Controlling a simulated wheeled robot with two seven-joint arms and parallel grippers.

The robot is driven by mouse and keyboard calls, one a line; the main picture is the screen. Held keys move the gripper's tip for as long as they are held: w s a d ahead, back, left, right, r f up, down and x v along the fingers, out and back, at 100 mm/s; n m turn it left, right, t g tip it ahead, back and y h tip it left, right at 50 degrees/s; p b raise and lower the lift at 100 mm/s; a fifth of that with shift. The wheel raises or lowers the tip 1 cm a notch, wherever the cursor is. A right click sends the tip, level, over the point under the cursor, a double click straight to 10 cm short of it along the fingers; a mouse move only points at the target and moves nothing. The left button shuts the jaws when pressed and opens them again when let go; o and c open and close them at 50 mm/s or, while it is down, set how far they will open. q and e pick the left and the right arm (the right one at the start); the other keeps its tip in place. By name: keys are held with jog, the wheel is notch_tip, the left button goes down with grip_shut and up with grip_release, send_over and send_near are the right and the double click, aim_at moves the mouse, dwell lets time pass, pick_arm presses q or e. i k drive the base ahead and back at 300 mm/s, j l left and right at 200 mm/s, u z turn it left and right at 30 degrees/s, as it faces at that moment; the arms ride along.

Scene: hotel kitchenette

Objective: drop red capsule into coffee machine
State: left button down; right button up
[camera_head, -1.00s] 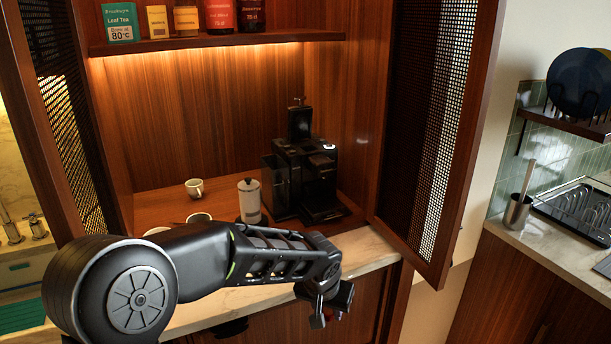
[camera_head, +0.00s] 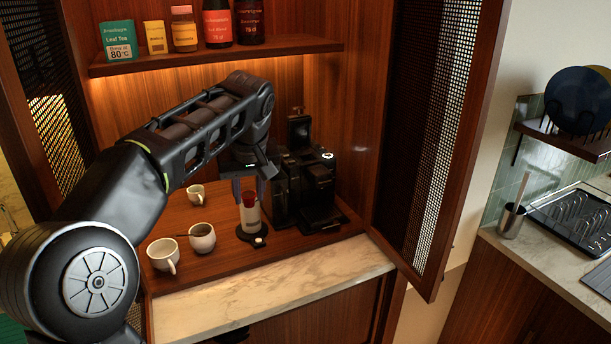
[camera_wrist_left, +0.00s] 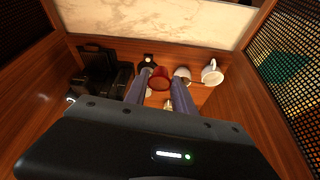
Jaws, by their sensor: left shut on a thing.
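The red capsule (camera_head: 250,199) is held between the fingertips of my left gripper (camera_head: 249,192), above the wooden counter inside the cabinet. In the left wrist view the red capsule (camera_wrist_left: 159,78) shows between the two fingers of my left gripper (camera_wrist_left: 160,82). The black coffee machine (camera_head: 318,190) stands just to the right of my gripper in the head view, with a raised part standing up at its top back. The coffee machine (camera_wrist_left: 98,82) is at the left in the left wrist view. My right gripper is not in view.
White cups (camera_head: 163,256) and (camera_head: 202,238) stand to the left, a small cup (camera_head: 196,193) further back. A shelf (camera_head: 215,58) with boxes and bottles is above; an open mesh door (camera_head: 425,150) stands at right.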

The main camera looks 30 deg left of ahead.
aim_at(308, 164)
jog(key=i+j, duration=0.15)
jog(key=i, duration=0.55)
jog(key=i+j, duration=0.1)
jog(key=i, duration=0.6)
